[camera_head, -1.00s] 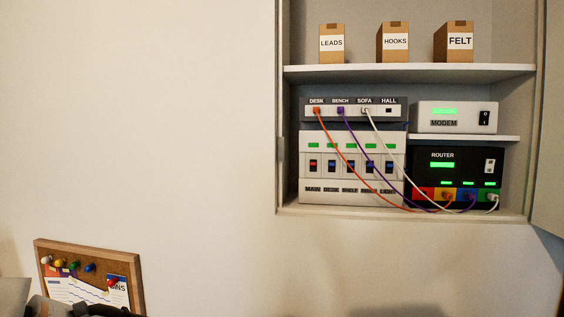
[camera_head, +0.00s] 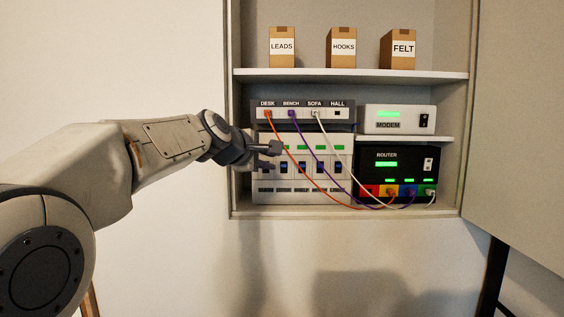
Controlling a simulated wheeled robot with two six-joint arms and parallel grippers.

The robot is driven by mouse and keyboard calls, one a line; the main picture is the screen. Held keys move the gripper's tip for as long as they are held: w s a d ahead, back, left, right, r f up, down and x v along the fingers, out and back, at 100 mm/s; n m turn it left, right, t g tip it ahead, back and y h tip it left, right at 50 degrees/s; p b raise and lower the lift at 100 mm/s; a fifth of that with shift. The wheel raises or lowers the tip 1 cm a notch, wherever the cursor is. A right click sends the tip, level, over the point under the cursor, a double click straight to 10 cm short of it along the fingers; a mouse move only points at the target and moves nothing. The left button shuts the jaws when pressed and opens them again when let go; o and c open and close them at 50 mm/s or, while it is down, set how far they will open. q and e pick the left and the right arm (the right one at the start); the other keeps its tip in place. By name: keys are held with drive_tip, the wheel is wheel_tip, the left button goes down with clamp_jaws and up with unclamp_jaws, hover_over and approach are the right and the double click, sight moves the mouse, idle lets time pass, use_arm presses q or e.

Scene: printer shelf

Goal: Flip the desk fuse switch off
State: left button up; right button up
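The white fuse box (camera_head: 262,196) stands on the bottom shelf of the wall cabinet, with a row of blue-toned switches under green lights. The desk fuse switch (camera_head: 284,168) is second from the left, just right of my gripper. Its green light is partly covered by my upper finger and an orange cable. My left gripper (camera_head: 276,156) reaches in from the left in front of the box's left end, its two fingers apart with nothing between them. It hides the main switch. Contact with the box cannot be told. My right gripper is out of view.
Orange, purple and white cables run from the panel (camera_head: 325,113) above, across the fuse box, to the black router (camera_head: 366,174). A modem (camera_head: 384,118) sits above the router. The cabinet door (camera_head: 515,130) stands open at right. Three boxes stand on the top shelf.

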sight(286, 166)
use_arm(q)
drive_tip(key=p+x, duration=0.2)
drive_tip(key=x, duration=0.5)
drive_tip(key=shift+w+d+f, duration=0.15)
drive_tip(key=shift+w+d, duration=0.05)
drive_tip(key=shift+w, duration=0.1)
clamp_jaws()
